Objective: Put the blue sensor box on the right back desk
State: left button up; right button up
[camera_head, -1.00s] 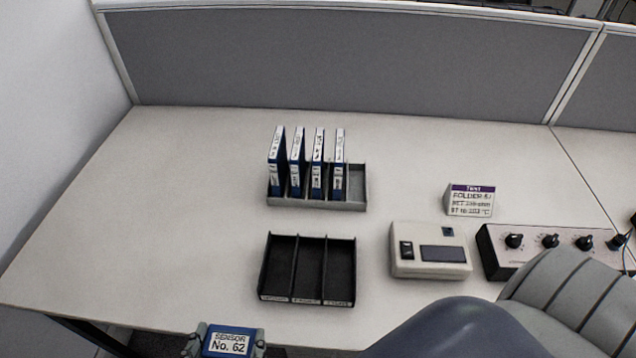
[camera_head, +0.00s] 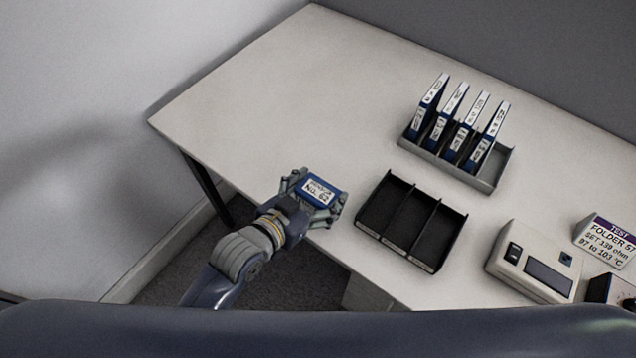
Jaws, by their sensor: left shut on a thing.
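The blue sensor box (camera_head: 319,191) has a white label that reads "SENSOR No. 62". My left gripper (camera_head: 313,199) is shut on it, with fingers on both sides, at the front edge of the desk (camera_head: 270,110). I cannot tell whether the box touches the desk top or is held just above it. My right gripper is not in view. I cannot tell from this view whether this desk is the right back desk.
A black three-compartment tray (camera_head: 411,222) lies empty to the right of the box. Behind it a grey rack (camera_head: 488,178) holds several blue folders. A beige meter (camera_head: 534,262), a test sign (camera_head: 606,240) and a knob panel (camera_head: 612,290) stand at right. The desk's left part is clear.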

aim_at(314, 181)
pick_arm(q)
jog(key=w, duration=0.3)
jog(key=shift+w+f, duration=0.15)
jog(key=shift+w, duration=0.2)
jog(key=shift+f, duration=1.8)
jog(key=o, duration=1.1)
jog(key=shift+f, duration=0.1)
jog(key=v, duration=1.2)
